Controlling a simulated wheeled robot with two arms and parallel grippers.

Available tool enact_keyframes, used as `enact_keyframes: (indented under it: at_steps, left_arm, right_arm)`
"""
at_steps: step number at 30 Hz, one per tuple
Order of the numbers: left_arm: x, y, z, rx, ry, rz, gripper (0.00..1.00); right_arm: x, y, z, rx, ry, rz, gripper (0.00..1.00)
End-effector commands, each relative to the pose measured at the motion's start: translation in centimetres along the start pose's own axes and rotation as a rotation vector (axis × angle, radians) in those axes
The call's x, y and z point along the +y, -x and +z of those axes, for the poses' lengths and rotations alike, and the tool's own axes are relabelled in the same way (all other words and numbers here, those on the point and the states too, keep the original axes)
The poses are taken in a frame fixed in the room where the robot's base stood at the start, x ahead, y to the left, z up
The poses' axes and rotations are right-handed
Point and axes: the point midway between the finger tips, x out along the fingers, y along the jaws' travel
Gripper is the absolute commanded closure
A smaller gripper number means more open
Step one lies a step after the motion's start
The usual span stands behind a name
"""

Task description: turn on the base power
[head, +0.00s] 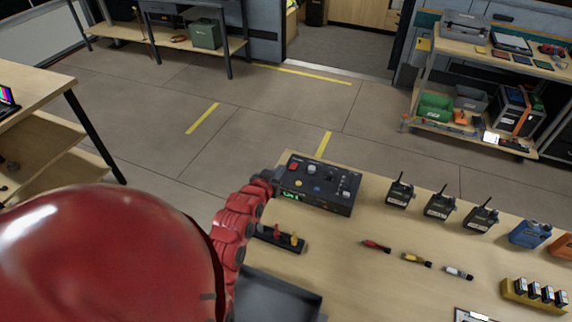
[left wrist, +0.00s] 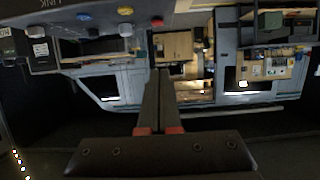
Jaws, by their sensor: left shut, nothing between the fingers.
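The base (head: 320,203) is a black box on the wooden table in the head view, with a red button, a blue and a yellow button, pale knobs and a small lit green display. In the left wrist view the box's panel (left wrist: 60,20) fills the top left, with its coloured buttons and knobs along the edge. My left gripper (head: 272,178) is at the box's left end. Its fingers (left wrist: 158,75) are shut with nothing between them. I cannot tell whether they touch the box. My right gripper is not in view.
Several radios (head: 440,204) stand right of the box, with small coloured connectors (head: 416,260) in front. A black strip with coloured plugs (head: 281,238) and a dark tray (head: 270,296) lie nearer me. A shelf cart (head: 480,52) stands at the back right. Open floor lies behind the table.

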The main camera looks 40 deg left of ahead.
Motion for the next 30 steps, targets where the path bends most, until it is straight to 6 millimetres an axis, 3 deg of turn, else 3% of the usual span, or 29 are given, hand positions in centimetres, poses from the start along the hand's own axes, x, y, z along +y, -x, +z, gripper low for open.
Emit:
enact_keyframes:
  at_steps: [18,30]
  left_arm:
    - [0.1,-8.6,-0.5,0.003,0.0,0.002,1.0]
    - [0.1,-10.3,3.6,-0.001,-0.001,0.001,1.0]
  right_arm:
    - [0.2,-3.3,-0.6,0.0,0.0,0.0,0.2]
    - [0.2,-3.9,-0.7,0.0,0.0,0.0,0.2]
